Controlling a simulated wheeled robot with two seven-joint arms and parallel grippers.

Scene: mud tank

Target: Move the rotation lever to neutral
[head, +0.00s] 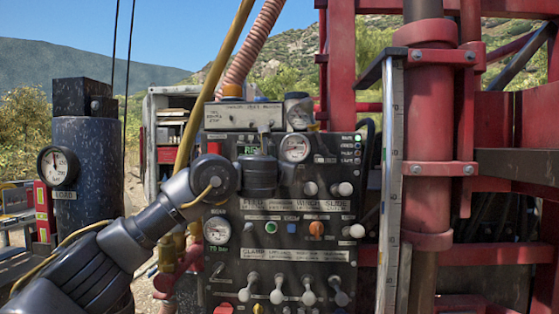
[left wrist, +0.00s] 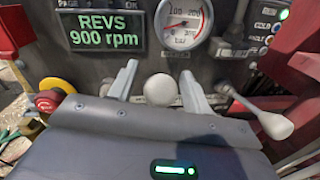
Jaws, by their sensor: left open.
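The control panel (head: 283,240) fills the middle of the head view, with a worn label strip that seems to read feed, rotation, winch and slide. My left gripper (left wrist: 159,76) is in front of its upper left part; in the head view my own wrist hides its fingers and the levers behind it. In the left wrist view a round white lever knob (left wrist: 160,89) sits between the two open fingers, with a gap on each side. It is likely the rotation lever; its label is hidden. My right gripper is not in view.
Another white-knobbed lever (left wrist: 275,125) stands close to the right finger. A red knob (left wrist: 48,101) is at the left. Further levers (head: 277,288) line the panel's lower part. A red mast (head: 428,130) stands right of the panel, and hoses (head: 213,85) run up behind it.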

